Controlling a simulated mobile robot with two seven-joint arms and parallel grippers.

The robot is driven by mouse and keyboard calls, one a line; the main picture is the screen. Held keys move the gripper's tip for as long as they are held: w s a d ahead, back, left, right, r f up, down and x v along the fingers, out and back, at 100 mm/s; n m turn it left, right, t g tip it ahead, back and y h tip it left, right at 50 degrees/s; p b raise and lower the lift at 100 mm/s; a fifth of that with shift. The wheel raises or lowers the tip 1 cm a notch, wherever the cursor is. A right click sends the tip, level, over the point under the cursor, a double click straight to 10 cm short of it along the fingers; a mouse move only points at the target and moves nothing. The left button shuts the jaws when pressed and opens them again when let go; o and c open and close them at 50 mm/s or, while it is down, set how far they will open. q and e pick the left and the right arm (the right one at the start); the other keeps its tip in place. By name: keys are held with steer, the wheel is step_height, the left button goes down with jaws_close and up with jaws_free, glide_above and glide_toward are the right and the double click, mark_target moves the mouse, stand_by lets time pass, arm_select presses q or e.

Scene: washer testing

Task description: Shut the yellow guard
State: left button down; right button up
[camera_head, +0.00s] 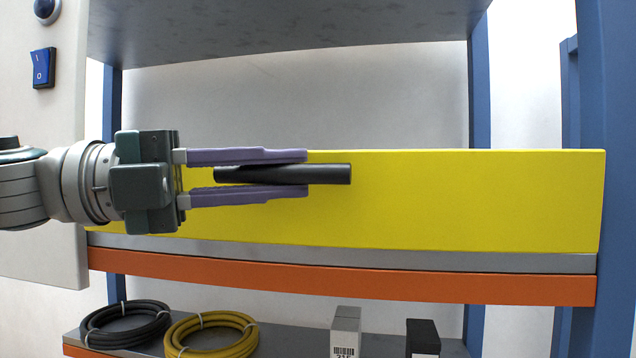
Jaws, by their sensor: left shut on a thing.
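The yellow guard (450,205) is a wide flat panel across the middle of the view, standing in front of the rack's opening. A black bar handle (330,174) lies horizontally on its face, left of centre. My left gripper (305,173) comes in from the left with its purple fingers above and below the handle, shut on it. Part of the handle is hidden by the fingers. The guard's left end is partly behind my gripper. My right gripper is not in view.
A grey shelf (270,30) is above the guard, and an orange beam (350,278) runs below it. Blue posts (605,100) stand at the right. A pale panel with a blue switch (42,69) is at the left. Cable coils (125,325) and small boxes (345,330) sit on the lower shelf.

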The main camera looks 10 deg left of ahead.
arm_select(q)
steer(key=shift+w+r, duration=0.25)
steer(key=shift+w, duration=0.1)
stand_by(0.3)
steer(key=c, duration=0.8)
jaws_free()
steer(key=shift+o, duration=0.2)
steer(key=shift+f, duration=0.1)
steer(key=shift+s+a+f+b, duration=0.15)
steer(key=shift+a+b, duration=0.15)
steer(key=shift+b, duration=0.2)
steer(key=b+v, duration=0.6)
steer(key=v, duration=0.2)
steer(key=shift+a+b, duration=0.2)
steer(key=shift+b, duration=0.2)
steer(key=shift+s+a, duration=0.15)
steer(key=shift+a, duration=0.25)
steer(key=shift+s, duration=0.1)
